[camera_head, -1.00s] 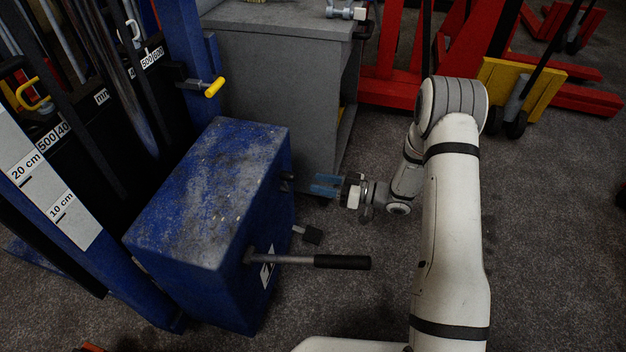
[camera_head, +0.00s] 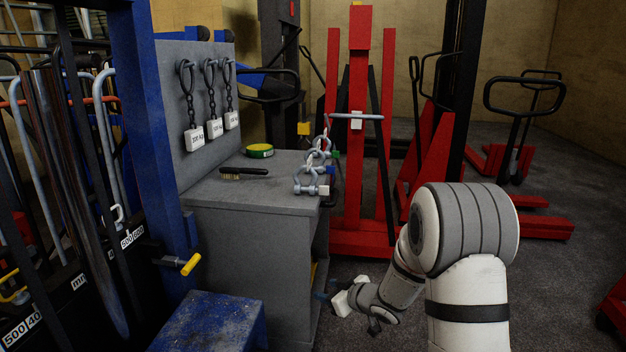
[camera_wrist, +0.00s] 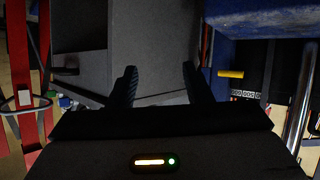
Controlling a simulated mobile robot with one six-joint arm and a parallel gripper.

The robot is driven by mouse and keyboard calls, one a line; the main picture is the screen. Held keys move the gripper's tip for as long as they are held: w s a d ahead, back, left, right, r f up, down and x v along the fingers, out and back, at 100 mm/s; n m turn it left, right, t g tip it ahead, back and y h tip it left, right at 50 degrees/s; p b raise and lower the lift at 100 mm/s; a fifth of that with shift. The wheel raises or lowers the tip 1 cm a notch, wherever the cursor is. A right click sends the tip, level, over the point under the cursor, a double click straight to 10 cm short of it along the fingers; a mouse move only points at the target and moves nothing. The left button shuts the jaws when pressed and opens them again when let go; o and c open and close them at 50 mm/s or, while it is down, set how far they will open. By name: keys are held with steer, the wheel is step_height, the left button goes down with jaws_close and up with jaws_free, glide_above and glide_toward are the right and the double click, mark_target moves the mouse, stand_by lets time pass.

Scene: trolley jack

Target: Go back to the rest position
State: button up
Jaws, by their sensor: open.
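My gripper (camera_wrist: 160,80) is open in the wrist view, its two dark fingers spread apart with nothing held between them. In the head view my gripper (camera_head: 327,296) is small and low, beside the right side of the grey workbench (camera_head: 255,212). The blue trolley jack's box (camera_head: 212,318) is at the lower left, its lower part cut off by the frame edge. The jack's blue post (camera_head: 150,130) rises at the left with a yellow-tipped handle (camera_head: 190,264), which also shows in the wrist view (camera_wrist: 231,74).
Shackles (camera_head: 312,180), a brush (camera_head: 243,171) and a green-yellow roll (camera_head: 259,150) lie on the bench. Chains with white weight tags (camera_head: 194,137) hang on its back panel. Red jacks (camera_head: 360,150) stand behind. Floor on the right (camera_head: 560,290) is mostly clear.

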steer(key=s+d+r+m+h+p, duration=0.35)
steer(key=s+d+r, duration=0.2)
steer(key=r, duration=0.45)
steer(key=s+d+r+m+h+p, duration=0.2)
steer(key=s+d+r+h+p, duration=0.3)
steer(key=r, duration=0.4)
steer(key=s+r+m+g+p, duration=0.2)
steer(key=s+r, duration=0.3)
steer(key=s, duration=0.6)
steer(key=s+r+m+g+p, duration=0.2)
steer(key=s+r+g+p, duration=0.3)
steer(key=s, duration=0.7)
steer(key=shift+s+d, duration=0.15)
